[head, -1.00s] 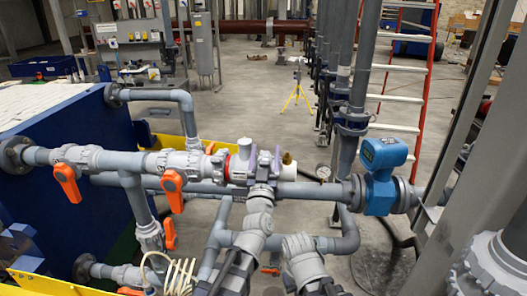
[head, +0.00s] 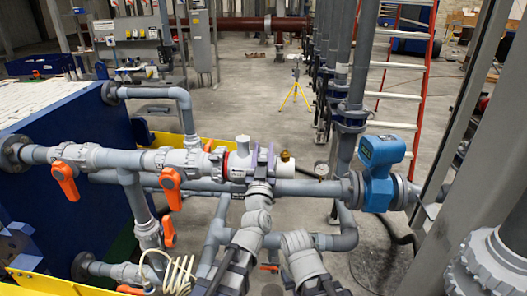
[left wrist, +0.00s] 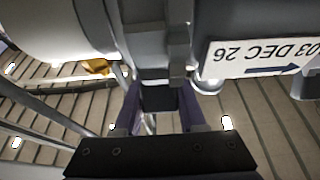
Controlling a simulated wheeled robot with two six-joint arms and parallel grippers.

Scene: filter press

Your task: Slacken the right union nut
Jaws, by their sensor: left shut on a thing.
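A grey valve body (head: 240,158) with a short capped stub on top sits in the horizontal pipe run, centre of the head view. The right union nut (left wrist: 165,42) is the grey ribbed ring beside the body's dated label (left wrist: 262,58) in the left wrist view. My left gripper (head: 264,160) reaches up to it from below, its purple fingers on either side of the nut. It is shut on the nut, which the fingers partly hide in the head view. My right arm shows at bottom centre; its fingers are not visible.
Orange-handled valves (head: 66,180) stand to the left on the pipe run. A brass-coloured fitting with a white end (head: 287,163) and a small gauge (head: 322,171) stand just right of my left gripper. A blue flow meter (head: 380,170) is farther right. Pipes run close below.

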